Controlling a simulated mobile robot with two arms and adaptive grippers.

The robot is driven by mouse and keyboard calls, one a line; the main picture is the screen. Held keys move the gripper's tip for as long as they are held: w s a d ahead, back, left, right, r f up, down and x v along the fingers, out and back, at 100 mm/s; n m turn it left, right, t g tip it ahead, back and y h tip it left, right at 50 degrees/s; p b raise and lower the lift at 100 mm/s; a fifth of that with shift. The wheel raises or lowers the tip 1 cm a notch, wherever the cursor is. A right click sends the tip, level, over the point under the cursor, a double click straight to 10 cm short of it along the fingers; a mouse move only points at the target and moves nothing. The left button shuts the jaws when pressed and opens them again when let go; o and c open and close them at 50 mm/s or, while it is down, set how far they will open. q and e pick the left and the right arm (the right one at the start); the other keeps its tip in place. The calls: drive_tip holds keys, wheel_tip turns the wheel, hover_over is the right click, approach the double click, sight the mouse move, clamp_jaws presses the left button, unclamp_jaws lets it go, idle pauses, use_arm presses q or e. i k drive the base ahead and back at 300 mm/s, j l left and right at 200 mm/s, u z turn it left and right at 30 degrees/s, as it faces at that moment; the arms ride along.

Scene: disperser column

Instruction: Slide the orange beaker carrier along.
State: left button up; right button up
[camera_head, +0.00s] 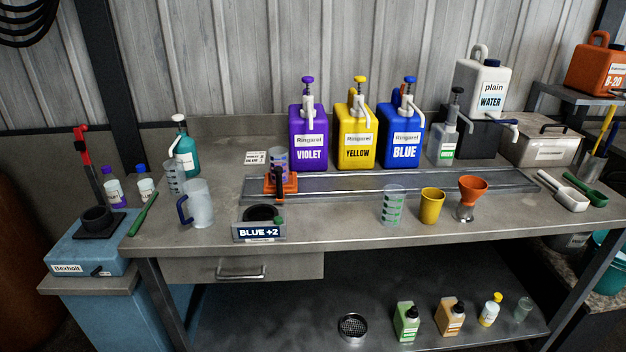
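The orange beaker carrier (289,187) sits at the left end of a long metal rail (400,188) on the steel bench. Behind the rail stand three pump jugs: violet (308,140), yellow (356,138) and blue (401,137). The carrier is left of the violet jug. A sign reading "BLUE +2" (259,232) is on a dark round holder in front of the carrier. Neither of my grippers shows in this view.
A green-marked beaker (392,205), a yellow cup (431,207) and an orange funnel (472,190) stand in front of the rail. A frosted jug (199,207) stands at the left. The rail right of the carrier looks clear. A white water jug (482,88) stands at the back right.

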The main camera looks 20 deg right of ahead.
sight(280, 189)
drive_tip(key=l+z, duration=0.25)
drive_tip(key=l, duration=0.2)
drive_tip(key=i+l+z, duration=0.1)
drive_tip(key=l+z, duration=0.2)
drive_tip(key=i+l+z, duration=0.1)
drive_tip(key=l+z, duration=0.15)
drive_tip(key=l, duration=0.3)
